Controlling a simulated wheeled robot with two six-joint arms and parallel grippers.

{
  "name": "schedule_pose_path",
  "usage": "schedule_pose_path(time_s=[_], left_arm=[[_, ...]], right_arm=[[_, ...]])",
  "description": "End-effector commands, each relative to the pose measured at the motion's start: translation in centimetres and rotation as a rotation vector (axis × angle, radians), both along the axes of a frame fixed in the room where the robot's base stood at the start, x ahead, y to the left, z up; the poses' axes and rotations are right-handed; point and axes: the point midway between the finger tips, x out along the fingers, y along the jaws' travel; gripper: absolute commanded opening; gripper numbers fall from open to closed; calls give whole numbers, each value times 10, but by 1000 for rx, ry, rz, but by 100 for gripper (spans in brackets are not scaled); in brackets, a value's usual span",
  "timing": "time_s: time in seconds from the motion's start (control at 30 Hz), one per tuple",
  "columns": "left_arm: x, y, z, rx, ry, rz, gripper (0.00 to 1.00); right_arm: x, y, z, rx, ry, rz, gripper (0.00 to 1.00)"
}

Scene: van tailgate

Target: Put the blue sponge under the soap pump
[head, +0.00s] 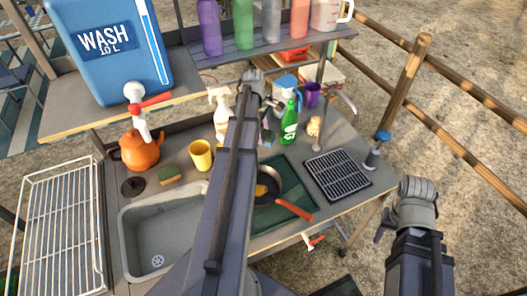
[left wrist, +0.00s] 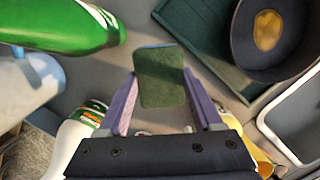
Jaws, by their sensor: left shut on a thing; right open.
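The blue sponge, with a dark green scouring face (left wrist: 160,78) and a thin blue edge, is between my left gripper's purple fingers (left wrist: 160,98) in the left wrist view. My left gripper is shut on it.
A pan (head: 262,186) lies on a green tray, near a black rack (head: 337,174). A yellow cup (head: 200,156) and another sponge (head: 170,174) are left of my arm.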

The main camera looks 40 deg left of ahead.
Motion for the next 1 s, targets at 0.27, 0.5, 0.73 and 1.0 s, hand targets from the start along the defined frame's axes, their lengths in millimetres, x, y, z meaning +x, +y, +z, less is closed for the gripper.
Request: schedule_pose_path(time_s=[0.27, 0.5, 0.73, 1.0], left_arm=[[0, 0, -11, 0, 0, 0, 8], [0, 0, -35, 0, 0, 0, 8], [0, 0, -58, 0, 0, 0, 8], [0, 0, -55, 0, 0, 0, 8]], right_arm=[[0, 0, -11, 0, 0, 0, 50], [0, 0, -35, 0, 0, 0, 50], [0, 0, -58, 0, 0, 0, 50], [0, 0, -55, 0, 0, 0, 50]])
